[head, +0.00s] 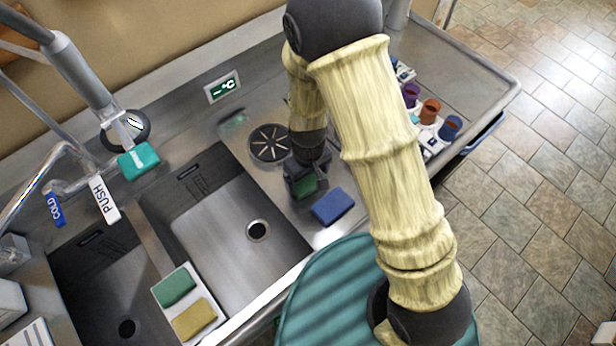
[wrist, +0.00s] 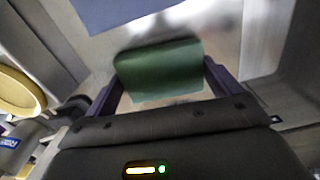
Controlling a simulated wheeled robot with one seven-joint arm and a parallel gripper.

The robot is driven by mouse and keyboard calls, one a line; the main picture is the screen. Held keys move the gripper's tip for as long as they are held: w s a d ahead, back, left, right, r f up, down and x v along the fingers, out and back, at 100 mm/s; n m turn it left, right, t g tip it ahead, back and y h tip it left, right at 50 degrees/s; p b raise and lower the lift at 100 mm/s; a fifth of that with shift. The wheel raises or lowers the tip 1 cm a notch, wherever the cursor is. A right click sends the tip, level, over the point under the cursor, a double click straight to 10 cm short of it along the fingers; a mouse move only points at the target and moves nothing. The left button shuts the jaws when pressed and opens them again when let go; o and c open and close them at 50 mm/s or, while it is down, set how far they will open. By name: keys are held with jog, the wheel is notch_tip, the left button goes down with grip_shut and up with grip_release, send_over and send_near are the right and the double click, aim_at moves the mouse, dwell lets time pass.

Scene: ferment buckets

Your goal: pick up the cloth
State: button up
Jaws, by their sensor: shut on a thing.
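My gripper (head: 306,184) is over the steel counter to the right of the sink basin, pointing down. It is shut on a dark green cloth (wrist: 158,72), which spans the space between the two fingers in the wrist view. In the head view only a small green part of the cloth (head: 308,188) shows between the fingers. Whether the cloth touches the counter I cannot tell. A blue block-like pad (head: 332,206) lies on the counter close beside my gripper, and part of it shows at the top of the wrist view (wrist: 108,12).
A round dark drain plate (head: 268,143) is left of my gripper. Sink basins (head: 225,225) lie further left. A white tray (head: 208,301) holds green and yellow pads. A teal pad (head: 138,161) is by the tap. Coloured cups (head: 430,110) stand right, partly behind my arm.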

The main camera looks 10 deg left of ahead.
aim_at(308, 179)
notch_tip(308, 179, up, 10)
jog(key=shift+f+b, duration=0.2)
jog(key=shift+b, duration=0.25)
jog(key=o, duration=0.4)
jog(key=c, duration=0.3)
